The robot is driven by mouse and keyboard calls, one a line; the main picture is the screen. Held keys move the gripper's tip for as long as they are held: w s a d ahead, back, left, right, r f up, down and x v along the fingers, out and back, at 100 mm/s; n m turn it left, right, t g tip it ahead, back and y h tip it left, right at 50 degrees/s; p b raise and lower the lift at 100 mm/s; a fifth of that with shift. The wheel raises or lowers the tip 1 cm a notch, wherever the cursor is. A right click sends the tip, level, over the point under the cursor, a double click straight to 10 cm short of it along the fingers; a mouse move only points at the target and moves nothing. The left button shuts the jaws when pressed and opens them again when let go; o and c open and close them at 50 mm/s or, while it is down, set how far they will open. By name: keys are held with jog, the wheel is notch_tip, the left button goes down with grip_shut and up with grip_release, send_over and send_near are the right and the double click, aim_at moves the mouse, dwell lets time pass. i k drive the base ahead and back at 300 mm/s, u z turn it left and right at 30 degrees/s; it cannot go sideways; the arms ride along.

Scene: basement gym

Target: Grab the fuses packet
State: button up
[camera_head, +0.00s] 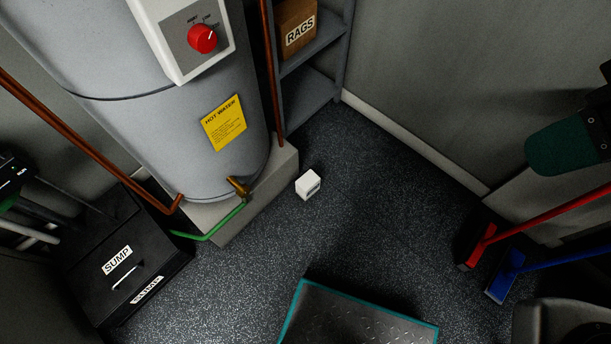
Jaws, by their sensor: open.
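A small white box (308,185) sits on the dark speckled floor, just right of the concrete plinth under the water heater. It has dark print on one side face, too small to read, so I cannot confirm that it is the fuses packet. No other small packet shows on the floor. My gripper is not in view.
The grey water heater (170,130) stands on its plinth (248,215) at left, with a green hose (215,228). Behind are grey shelves (318,60) with a RAGS box (297,27). A black SUMP box (125,262) is lower left; red (480,243) and blue (508,270) brooms are right.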

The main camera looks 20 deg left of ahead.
aim_at(309, 182)
jog(key=u, duration=0.45)
jog(key=i, duration=0.6)
jog(key=u, duration=0.8)
jog(key=i, duration=0.25)
jog(key=u, duration=0.35)
